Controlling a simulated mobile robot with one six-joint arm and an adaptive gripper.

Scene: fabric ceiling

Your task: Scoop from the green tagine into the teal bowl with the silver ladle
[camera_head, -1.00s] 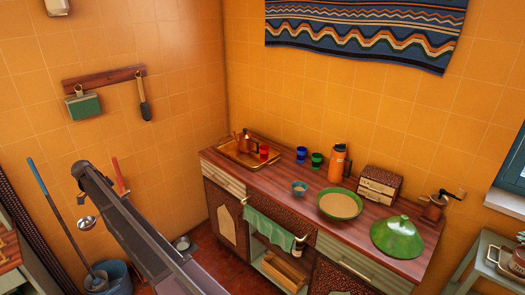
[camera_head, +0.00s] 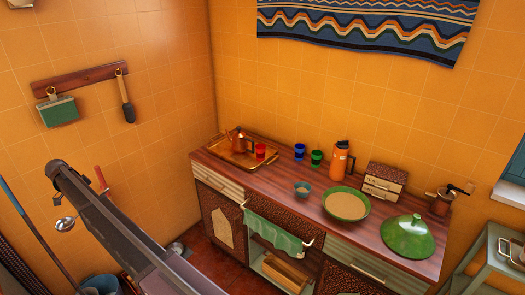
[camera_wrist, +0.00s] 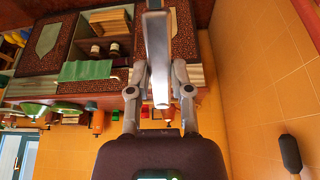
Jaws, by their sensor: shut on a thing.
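The green tagine's dish (camera_head: 363,210), filled with a tan food, stands open on the wooden counter. Its green conical lid (camera_head: 408,240) lies to the right of it. The small teal bowl (camera_head: 302,189) stands left of the dish, upright. The silver ladle's cup (camera_head: 64,224) hangs below the far end of my arm at the left of the head view, well away from the counter. In the wrist view my gripper (camera_wrist: 160,92) is shut on the ladle's flat silver handle (camera_wrist: 158,50).
On the counter (camera_head: 388,270) stand a brass tray (camera_head: 222,152) with a copper pot, red, blue and green glasses, an orange flask (camera_head: 340,162), a tea box and a grinder (camera_head: 440,203). A green towel (camera_head: 272,233) hangs on the front. A brush and a green dustpan hang on the left wall.

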